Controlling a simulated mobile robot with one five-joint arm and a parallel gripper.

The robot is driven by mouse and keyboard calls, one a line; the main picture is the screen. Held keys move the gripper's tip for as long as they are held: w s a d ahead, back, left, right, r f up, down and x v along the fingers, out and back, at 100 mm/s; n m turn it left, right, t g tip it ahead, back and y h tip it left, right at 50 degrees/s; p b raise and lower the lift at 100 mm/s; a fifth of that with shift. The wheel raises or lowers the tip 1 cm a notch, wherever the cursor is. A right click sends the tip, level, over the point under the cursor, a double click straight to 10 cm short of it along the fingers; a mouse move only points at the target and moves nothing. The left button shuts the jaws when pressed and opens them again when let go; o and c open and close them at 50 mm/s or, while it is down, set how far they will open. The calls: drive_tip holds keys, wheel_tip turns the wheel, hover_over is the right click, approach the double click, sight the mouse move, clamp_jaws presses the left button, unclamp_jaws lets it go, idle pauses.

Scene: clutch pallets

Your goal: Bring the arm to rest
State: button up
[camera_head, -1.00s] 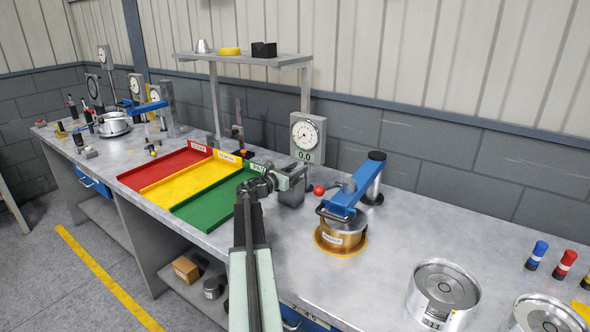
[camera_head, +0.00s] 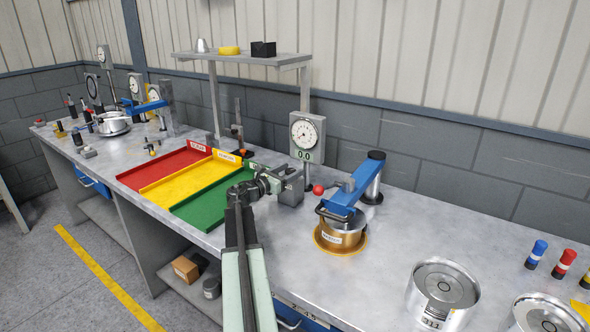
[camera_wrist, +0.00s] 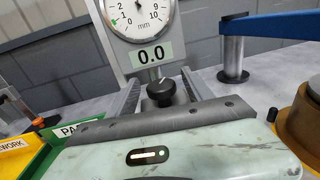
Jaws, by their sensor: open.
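My gripper (camera_head: 291,183) is over the bench, at the right end of the green tray (camera_head: 205,208) and in front of the dial gauge (camera_head: 307,137). My arm reaches up to it from the bottom of the head view. In the wrist view, my gripper (camera_wrist: 161,92) has its two grey jaws apart, and nothing is held between them. The gauge's black knob shows between the jaws, and the gauge (camera_wrist: 152,53) reads 0.0. I cannot tell whether the jaws touch the gauge stand.
Red (camera_head: 165,166) and yellow (camera_head: 188,181) trays lie left of the green one. A brass-coloured pot (camera_head: 341,238) under a blue arm (camera_head: 346,198) stands close on the right. A silver drum (camera_head: 443,289) sits front right. Bare bench lies between.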

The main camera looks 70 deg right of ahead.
drive_tip(key=v, duration=0.4)
drive_tip(key=shift+a, duration=0.15)
